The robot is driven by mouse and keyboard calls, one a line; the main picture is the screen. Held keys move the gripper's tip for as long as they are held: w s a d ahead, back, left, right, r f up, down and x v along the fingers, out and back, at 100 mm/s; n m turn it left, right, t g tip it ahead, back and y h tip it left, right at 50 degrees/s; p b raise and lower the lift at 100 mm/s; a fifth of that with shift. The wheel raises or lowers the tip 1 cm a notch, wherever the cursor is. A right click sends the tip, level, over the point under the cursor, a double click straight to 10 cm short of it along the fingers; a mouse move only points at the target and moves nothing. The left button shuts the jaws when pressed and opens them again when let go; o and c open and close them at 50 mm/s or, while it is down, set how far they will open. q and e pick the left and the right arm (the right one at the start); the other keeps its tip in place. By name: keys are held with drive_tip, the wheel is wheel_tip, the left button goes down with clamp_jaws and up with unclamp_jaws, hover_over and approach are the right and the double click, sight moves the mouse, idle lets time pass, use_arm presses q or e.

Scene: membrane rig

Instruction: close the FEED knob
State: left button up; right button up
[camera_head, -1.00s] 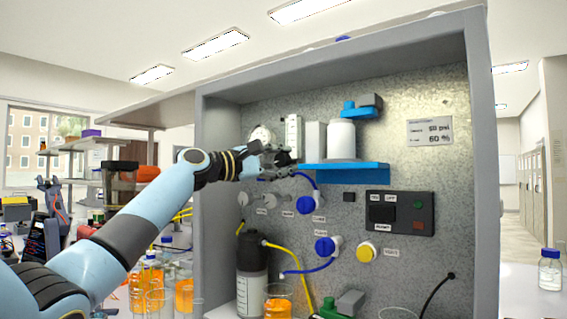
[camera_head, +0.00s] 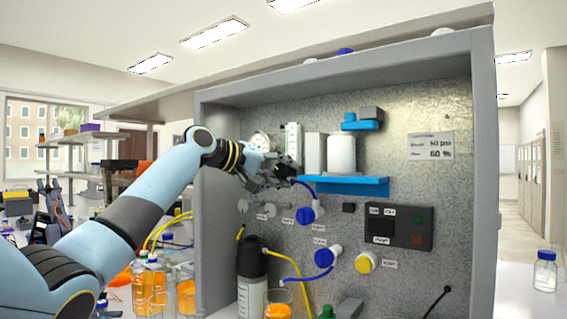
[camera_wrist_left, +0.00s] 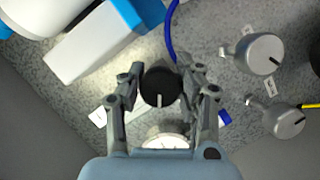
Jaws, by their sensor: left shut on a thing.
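A round black knob (camera_wrist_left: 160,88) with a pale pointer line sits between the fingers of my left gripper (camera_wrist_left: 162,80) in the left wrist view. The fingers are shut on it from both sides, and its pointer points toward the bottom of that view. In the head view the left gripper (camera_head: 283,173) is at the panel, left of the blue shelf, and hides the knob. A label (camera_wrist_left: 100,116) lies near the knob, but I cannot read FEED on it. My right gripper is not in view.
The blue shelf (camera_head: 345,186) with white containers is close to the gripper's right. A gauge (camera_head: 260,140) is just above it. Grey knobs (camera_wrist_left: 265,54) (camera_wrist_left: 284,121) and a blue tube (camera_wrist_left: 171,35) are nearby. Bottles and beakers stand below.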

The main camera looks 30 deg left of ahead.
use_arm(q)
drive_tip(key=m+y+p, duration=0.2)
drive_tip(key=m+p, duration=0.2)
drive_tip(key=shift+g+y, duration=0.3)
drive_tip(key=shift+f+m+y+p, duration=0.2)
drive_tip(key=shift+m+y+p, duration=0.5)
drive_tip(key=shift+m+p, duration=0.25)
drive_tip(key=shift+a+m+y+p, duration=0.1)
drive_tip(key=shift+m+y+p, duration=0.3)
drive_tip(key=shift+m, duration=0.25)
drive_tip(key=shift+f, duration=0.1)
drive_tip(key=o, duration=1.2)
drive_tip(key=shift+c, duration=0.2)
drive_tip(key=shift+s+r, duration=0.1)
drive_tip(key=shift+r, duration=0.1)
